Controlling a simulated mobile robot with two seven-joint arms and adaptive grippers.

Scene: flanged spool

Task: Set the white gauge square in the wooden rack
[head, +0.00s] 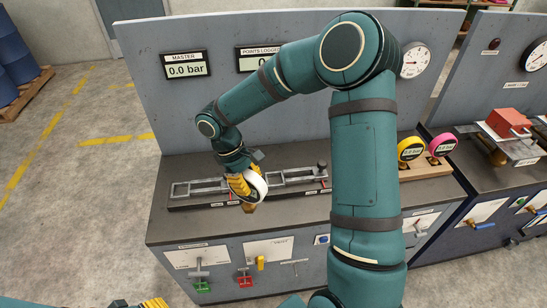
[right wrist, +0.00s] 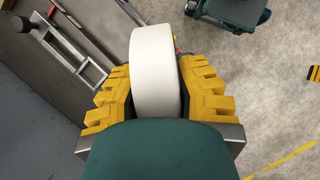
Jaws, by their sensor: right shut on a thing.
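My right gripper (head: 246,188) is shut on the white gauge (head: 258,182) and holds it in front of the long metal fixture. In the right wrist view, the gauge's white rounded side (right wrist: 156,75) sits between the yellow fingers; its dial face cannot be made out. The wooden rack (head: 428,170) stands on the bench to the right, beyond my right arm. It carries a yellow gauge (head: 410,149) and a pink gauge (head: 442,145). Part of the rack's left side is hidden by the arm. My left gripper (head: 155,303) barely shows at the bottom edge.
The metal fixture (head: 290,178) lies along the bench top. The grey back panel (head: 150,110) rises behind, with displays and a round dial (head: 415,60). Valves and handles line the bench front. A second bench with a red block (head: 508,121) stands at right.

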